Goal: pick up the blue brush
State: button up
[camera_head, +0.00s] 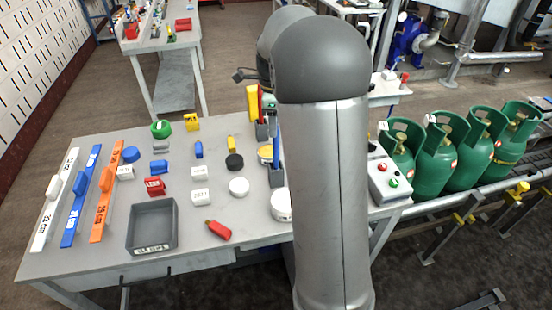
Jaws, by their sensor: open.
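A blue upright handle (276,148) stands in a grey holder on the table beside my arm, partly hidden by it. It may be the blue brush, but its bristles cannot be made out. A flat blue strip (72,219) with a raised grip lies at the left of the table, between a white strip (46,225) and an orange strip (103,216). All three bear lettering. My arm fills the centre right of the view, and my gripper is not visible.
The grey table (200,262) carries a grey tray (150,245), a red bottle-shaped object (218,230) and several small coloured blocks and lids. A control box (386,181) sits at its right end. Several green gas cylinders (436,160) stand on the conveyor at right.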

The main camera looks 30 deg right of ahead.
send_over(276, 157)
notch_tip(276, 157, down, 4)
jog(key=shift+w+d+f+p, duration=0.2)
jog(key=shift+w+f+p, duration=0.25)
jog(key=shift+f, duration=0.15)
grip_shut()
